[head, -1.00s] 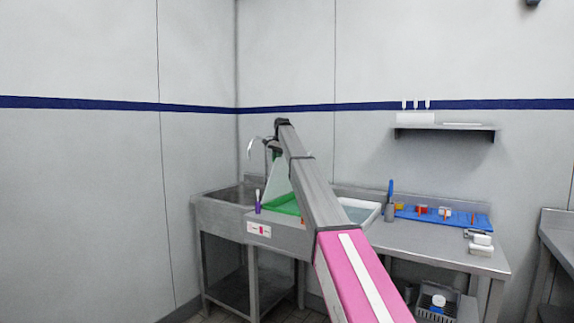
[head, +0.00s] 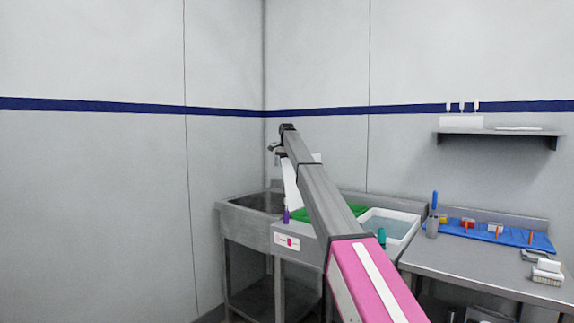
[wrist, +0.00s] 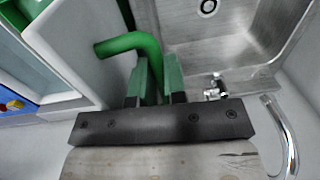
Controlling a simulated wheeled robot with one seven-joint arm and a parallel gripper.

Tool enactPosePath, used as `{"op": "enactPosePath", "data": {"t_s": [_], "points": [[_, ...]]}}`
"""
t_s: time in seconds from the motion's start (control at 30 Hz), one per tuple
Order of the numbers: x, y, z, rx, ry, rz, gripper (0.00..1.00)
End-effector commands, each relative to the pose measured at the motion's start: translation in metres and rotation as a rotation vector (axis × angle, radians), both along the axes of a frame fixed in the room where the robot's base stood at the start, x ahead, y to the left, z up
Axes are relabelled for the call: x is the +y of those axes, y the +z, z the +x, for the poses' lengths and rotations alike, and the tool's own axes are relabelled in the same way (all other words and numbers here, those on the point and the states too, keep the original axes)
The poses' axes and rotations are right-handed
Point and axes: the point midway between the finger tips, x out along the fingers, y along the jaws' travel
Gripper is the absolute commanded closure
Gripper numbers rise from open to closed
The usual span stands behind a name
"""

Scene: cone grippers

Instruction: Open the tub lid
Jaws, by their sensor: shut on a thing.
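In the wrist view my gripper (wrist: 154,75) has its green fingers closed about a green curved bar (wrist: 125,43), which looks like a handle. What the bar joins is partly hidden. In the head view a white open tub (head: 412,215) holds pale blue water. A pale upright panel (head: 291,187) shows beneath the far end of my arm; it may be the lid, but I cannot tell. My gripper is not clear in the head view. A flat green surface (head: 318,214) lies left of the tub, partly behind my arm.
A steel sink (wrist: 285,30) with a tap (wrist: 285,135) lies at the right of the wrist view. In the head view, a blue mat (head: 512,235) with small coloured items lies right of the tub. A purple bottle (head: 286,216) stands by the sink. A shelf (head: 500,132) hangs on the wall.

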Motion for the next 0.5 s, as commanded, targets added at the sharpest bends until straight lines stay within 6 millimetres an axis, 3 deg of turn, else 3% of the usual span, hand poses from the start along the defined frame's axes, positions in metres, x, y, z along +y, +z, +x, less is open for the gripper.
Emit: {"op": "enactPosePath", "data": {"t_s": [0.37, 0.4, 0.43, 0.47, 0.5], "points": [[0.0053, -0.0021, 0.0013, 0.000, 0.002, 0.003, 1.00], [0.0055, -0.0020, 0.0014, 0.000, 0.002, 0.004, 0.81], [0.0056, -0.0020, 0.0016, 0.000, 0.002, 0.004, 0.71], [0.0055, -0.0019, 0.0016, 0.000, 0.002, 0.004, 0.62], [0.0053, -0.0018, 0.0016, 0.000, 0.002, 0.004, 0.62]]}}
